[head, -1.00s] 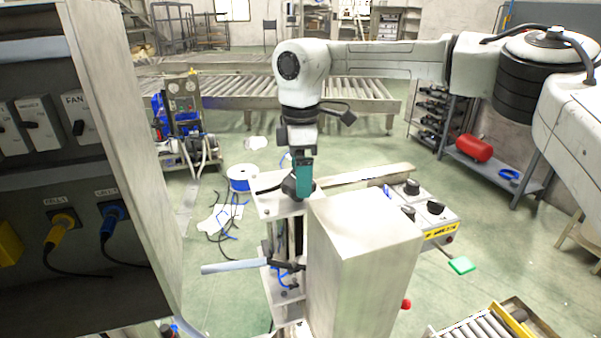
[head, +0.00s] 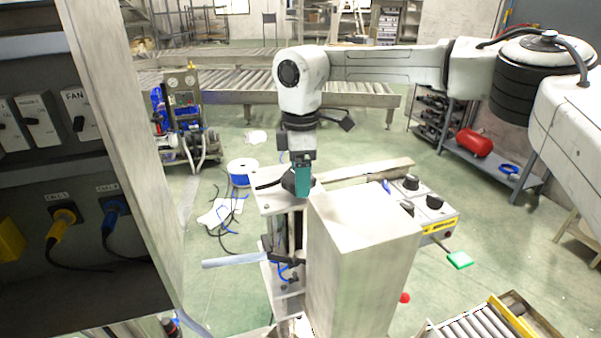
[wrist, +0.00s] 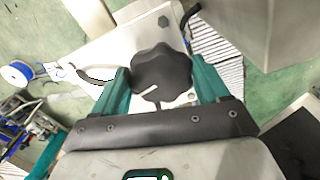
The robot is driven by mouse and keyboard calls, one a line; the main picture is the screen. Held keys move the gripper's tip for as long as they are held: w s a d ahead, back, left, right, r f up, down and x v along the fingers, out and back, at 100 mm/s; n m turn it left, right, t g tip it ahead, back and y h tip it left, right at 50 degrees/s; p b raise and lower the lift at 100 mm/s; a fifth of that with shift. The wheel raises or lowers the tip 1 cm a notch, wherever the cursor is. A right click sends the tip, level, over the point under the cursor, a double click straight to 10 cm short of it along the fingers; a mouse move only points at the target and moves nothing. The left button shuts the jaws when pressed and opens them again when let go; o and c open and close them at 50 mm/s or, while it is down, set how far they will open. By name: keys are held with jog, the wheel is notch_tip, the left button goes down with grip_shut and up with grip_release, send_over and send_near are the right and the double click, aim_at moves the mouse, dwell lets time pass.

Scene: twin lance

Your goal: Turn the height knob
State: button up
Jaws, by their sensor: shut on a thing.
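The height knob (wrist: 160,72) is a black lobed knob with a pale pointer line, seen from above in the wrist view. It sits on a pale metal top plate (wrist: 118,50). In the head view the knob (head: 289,182) shows only in part behind my gripper, on the top plate (head: 272,204) of the upright machine. My gripper (wrist: 160,88) has its teal fingers on either side of the knob and is shut on it. In the head view my gripper (head: 303,180) points straight down onto the knob.
A tall metal box (head: 365,235) stands close to the right of my gripper. A control box with black knobs (head: 425,203) is behind it. A grey cabinet (head: 60,180) fills the left side. A blue cable spool (head: 241,172) lies on the floor.

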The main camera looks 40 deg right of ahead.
jog(key=shift+c, duration=0.9)
